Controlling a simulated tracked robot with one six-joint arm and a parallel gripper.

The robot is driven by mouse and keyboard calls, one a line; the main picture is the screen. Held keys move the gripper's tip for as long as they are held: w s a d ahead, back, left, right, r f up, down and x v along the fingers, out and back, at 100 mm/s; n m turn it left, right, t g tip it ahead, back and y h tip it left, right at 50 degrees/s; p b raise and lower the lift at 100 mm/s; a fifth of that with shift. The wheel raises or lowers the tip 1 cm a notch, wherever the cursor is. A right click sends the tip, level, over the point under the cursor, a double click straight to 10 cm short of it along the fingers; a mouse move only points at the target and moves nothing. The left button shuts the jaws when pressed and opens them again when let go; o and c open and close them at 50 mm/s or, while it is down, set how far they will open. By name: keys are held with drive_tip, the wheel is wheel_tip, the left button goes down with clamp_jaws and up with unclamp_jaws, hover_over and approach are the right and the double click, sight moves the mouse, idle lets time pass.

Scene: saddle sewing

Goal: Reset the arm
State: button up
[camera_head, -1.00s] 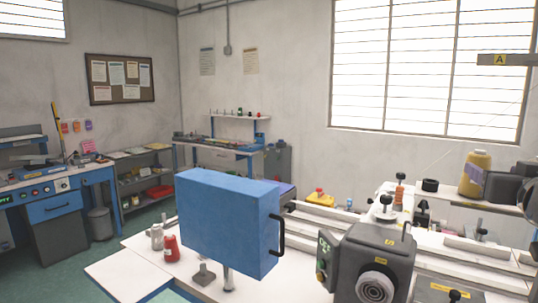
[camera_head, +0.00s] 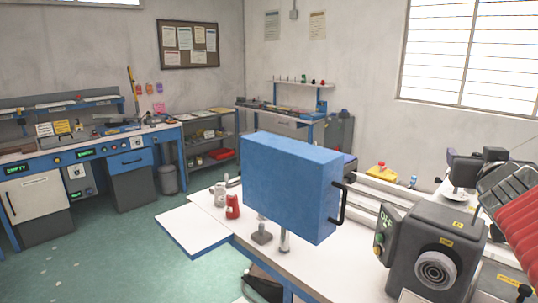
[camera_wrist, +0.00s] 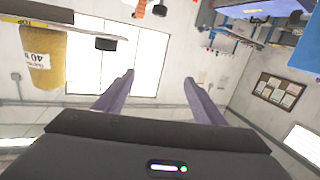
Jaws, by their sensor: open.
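My gripper (camera_wrist: 159,78) shows in the wrist view with its two purple-grey fingers spread wide and nothing between them. The wrist picture looks upside down. Behind the fingers are a bright window (camera_wrist: 150,60) and a pale wall. In the head view, a red ribbed part (camera_head: 512,215) with a dark grey top reaches in at the right edge, probably my arm. The fingers are not in the head view.
A blue box-shaped housing (camera_head: 290,187) with a black handle stands over the white table. A dark grey machine (camera_head: 435,245) is right of it, with a red can (camera_head: 233,206) to the left. A workbench (camera_head: 95,150) lines the left wall. Green floor between is clear.

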drive_tip(key=s+a+f+n+g+y, duration=0.1)
drive_tip(key=s+a+f+g+y, duration=0.1)
drive_tip(key=s+a+f, duration=0.4)
drive_tip(key=s+a+f+n+g+y, duration=0.2)
drive_tip(key=s+a+f, duration=0.5)
drive_tip(key=a+f, duration=0.5)
drive_tip(key=s+a+f+n+g+y, duration=0.2)
drive_tip(key=s+a+f+g+y, duration=0.2)
drive_tip(key=a+f, duration=0.5)
drive_tip(key=s+a+g, duration=0.1)
drive_tip(key=s+a, duration=0.1)
drive_tip(key=a, duration=0.1)
drive_tip(key=shift+s+a+f, duration=0.15)
drive_tip(key=shift+s+a, duration=0.05)
drive_tip(key=shift+a, duration=0.2)
